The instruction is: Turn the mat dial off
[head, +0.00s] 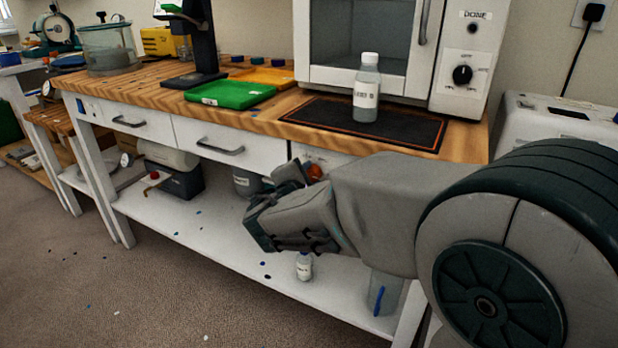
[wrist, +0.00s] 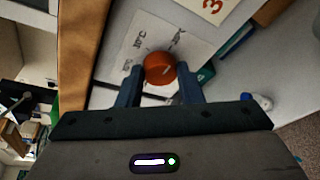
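The mat dial is a round orange knob (wrist: 160,67) on a white panel (wrist: 126,45) with small printed marks. In the wrist view it shows between the tips of my gripper (wrist: 161,80), whose two blue fingers stand apart, one on each side. I cannot tell whether the fingers press on it. In the head view the orange dial (head: 314,171) shows on the bench front, partly hidden by my gripper (head: 290,180). The dark mat (head: 400,133) with an orange border lies on the bench above, with a labelled bottle (head: 367,88) upright on it.
A white oven (head: 375,40) stands behind the mat. A green tray (head: 231,94) and an orange tray (head: 264,77) lie to its left on the wooden bench. Drawer handles (head: 220,147) stick out of the bench front. A small bottle (head: 304,266) stands on the lower shelf.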

